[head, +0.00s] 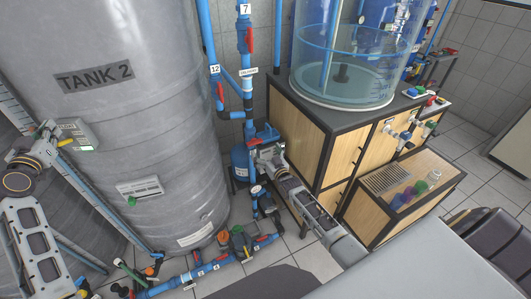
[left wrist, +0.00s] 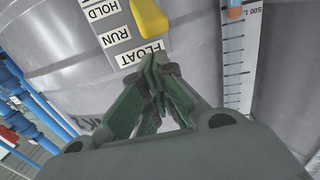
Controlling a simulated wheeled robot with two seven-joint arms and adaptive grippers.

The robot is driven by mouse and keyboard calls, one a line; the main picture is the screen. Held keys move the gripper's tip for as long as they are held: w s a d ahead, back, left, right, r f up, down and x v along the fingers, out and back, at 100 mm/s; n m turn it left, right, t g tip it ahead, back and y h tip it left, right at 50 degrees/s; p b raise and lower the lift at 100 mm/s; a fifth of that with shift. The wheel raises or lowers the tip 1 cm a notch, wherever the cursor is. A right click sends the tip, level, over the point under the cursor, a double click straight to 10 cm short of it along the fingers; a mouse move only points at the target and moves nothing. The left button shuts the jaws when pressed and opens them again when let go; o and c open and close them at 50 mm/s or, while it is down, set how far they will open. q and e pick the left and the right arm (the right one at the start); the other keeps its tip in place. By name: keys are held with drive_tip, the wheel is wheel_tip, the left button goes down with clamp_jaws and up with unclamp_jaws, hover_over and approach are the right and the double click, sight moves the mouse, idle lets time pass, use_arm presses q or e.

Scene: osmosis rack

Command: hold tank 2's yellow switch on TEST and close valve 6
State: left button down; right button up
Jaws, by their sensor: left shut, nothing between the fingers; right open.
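Tank 2 (head: 155,120) is the large grey tank at the left. Its yellow switch (left wrist: 149,17) shows at the top of the left wrist view, beside a plate reading HOLD, RUN and FLOAT; no TEST label is visible there. My left gripper (head: 48,128) is shut and empty, close to the tank's switch box (head: 77,134). In the left wrist view its fingertips (left wrist: 155,62) are just below the switch, seemingly apart from it. I cannot read a label 6 in the head view.
Red-handled valves labelled 7 (head: 250,40) and 12 (head: 219,92) are on the blue pipes. More valves sit on the low pipe (head: 205,271) by the floor. A wooden cabinet (head: 310,140) carries a clear tank (head: 345,60) at the right. A level scale (left wrist: 240,75) stands right of the switch.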

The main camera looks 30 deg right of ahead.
use_arm(q)
drive_tip(key=shift+r+p, duration=1.25)
drive_tip(key=shift+r, duration=0.65)
drive_tip(key=shift+s+f, duration=0.1)
drive_tip(key=shift+s, duration=0.05)
drive_tip(key=s+a, duration=0.1)
drive_tip(key=s, duration=0.7)
drive_tip(key=shift+s+a, duration=0.25)
drive_tip(key=shift+s, duration=0.1)
idle(0.3)
